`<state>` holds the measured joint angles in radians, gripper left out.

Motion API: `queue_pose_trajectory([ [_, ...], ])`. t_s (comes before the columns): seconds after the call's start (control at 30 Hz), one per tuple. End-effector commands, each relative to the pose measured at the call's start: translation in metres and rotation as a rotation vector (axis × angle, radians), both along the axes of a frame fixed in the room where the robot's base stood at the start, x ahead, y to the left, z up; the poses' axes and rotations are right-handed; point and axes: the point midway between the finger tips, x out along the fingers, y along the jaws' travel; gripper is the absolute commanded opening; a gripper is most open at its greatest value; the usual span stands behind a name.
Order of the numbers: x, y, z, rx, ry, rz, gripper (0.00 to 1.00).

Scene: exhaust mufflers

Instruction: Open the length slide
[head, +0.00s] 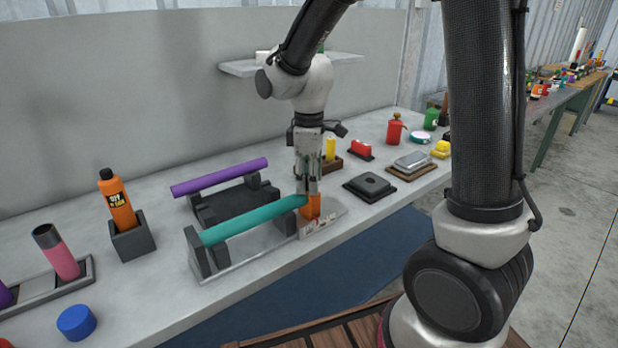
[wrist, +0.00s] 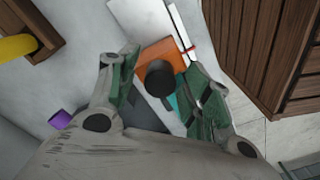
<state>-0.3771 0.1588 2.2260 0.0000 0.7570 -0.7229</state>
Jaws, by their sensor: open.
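The length slide has an orange block (head: 312,207) on a grey plate with marks at the right end of a fixture (head: 240,262). A teal tube (head: 250,221) lies along that fixture, its right end close to the orange block. In the wrist view, a black knob (wrist: 160,77) stands on the orange block (wrist: 150,57). My gripper (head: 307,189) points down over the block. Its open fingers (wrist: 160,72) lie on either side of the knob, with gaps showing. The knob is hidden by the fingers in the head view. Contact cannot be told.
A purple tube (head: 220,177) rests on a dark stand behind the fixture. A black square pad (head: 370,186) and a tray with a grey piece (head: 411,162) lie to the right. An orange bottle (head: 117,203) stands in a holder at left. Bare bench lies in front of the pad.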

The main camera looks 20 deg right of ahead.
Motion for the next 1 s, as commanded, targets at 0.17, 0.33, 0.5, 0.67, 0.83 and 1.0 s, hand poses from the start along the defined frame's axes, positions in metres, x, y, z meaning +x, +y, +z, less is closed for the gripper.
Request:
queue_pose_trajectory([
  [0.17, 0.0, 0.0, 0.0, 0.0, 0.0, 0.0, 0.47],
  [0.33, 0.0, 0.0, 0.0, 0.0, 0.0, 0.0, 0.16],
  [0.5, 0.0, 0.0, 0.001, 0.0, 0.0, 0.0, 0.0],
  [0.67, 0.002, -0.006, 0.001, 0.0, 0.0, -0.002, 0.0],
  [0.83, 0.01, -0.03, 0.001, 0.0, -0.001, -0.005, 0.0],
  [1.0, 0.012, -0.035, 0.001, 0.0, -0.001, -0.001, 0.0],
])
